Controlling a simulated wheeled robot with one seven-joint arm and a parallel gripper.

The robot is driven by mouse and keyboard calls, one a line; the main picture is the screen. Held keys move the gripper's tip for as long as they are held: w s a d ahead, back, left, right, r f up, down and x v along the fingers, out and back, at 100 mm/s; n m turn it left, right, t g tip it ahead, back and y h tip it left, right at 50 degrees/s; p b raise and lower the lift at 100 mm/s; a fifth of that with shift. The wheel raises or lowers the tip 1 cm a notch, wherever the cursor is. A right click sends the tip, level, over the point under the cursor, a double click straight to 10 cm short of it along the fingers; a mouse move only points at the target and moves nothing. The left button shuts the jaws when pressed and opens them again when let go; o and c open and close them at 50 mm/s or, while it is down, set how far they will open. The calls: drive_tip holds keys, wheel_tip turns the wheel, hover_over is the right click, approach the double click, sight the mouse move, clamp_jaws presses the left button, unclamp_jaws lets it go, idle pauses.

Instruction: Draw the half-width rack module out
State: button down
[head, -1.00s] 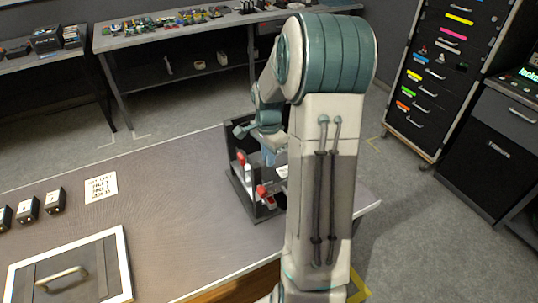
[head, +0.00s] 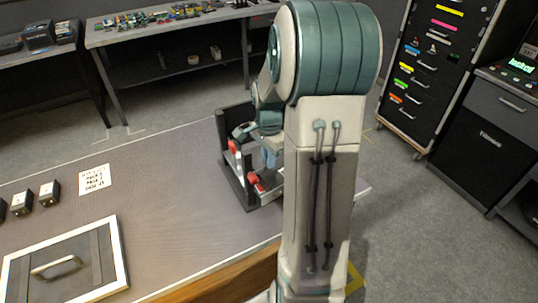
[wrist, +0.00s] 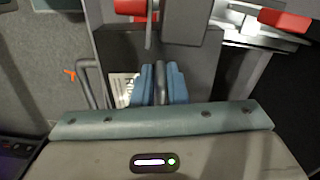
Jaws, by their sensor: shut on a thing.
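The dark equipment rack (head: 232,188) stands on the table beside my arm, with red latch levers (head: 254,181) on it. My gripper (head: 270,157) is at the rack's right side, partly hidden behind my arm. In the wrist view my gripper's blue fingers (wrist: 162,86) are shut on a grey upright handle (wrist: 160,74). This handle stands on a dark front panel (wrist: 195,60), which looks like the half-width module. A white label (wrist: 122,88) is partly hidden left of the fingers. How far the module stands out of the rack cannot be told.
A second grey bar handle (wrist: 86,82) is to the left of the fingers. A red lever (wrist: 284,20) is at the upper right. On the table (head: 150,190) are a framed lid (head: 106,262), a printed card (head: 95,179) and small dark blocks (head: 49,193). The table's middle is clear.

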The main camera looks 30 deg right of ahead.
drive_tip(key=shift+s, duration=0.1)
drive_tip(key=c, duration=1.4)
unclamp_jaws()
drive_tip(key=shift+d, duration=0.1)
drive_tip(key=shift+o, duration=0.2)
wheel_tip(320, 180, up, 14)
drive_tip(key=shift+f, duration=0.15)
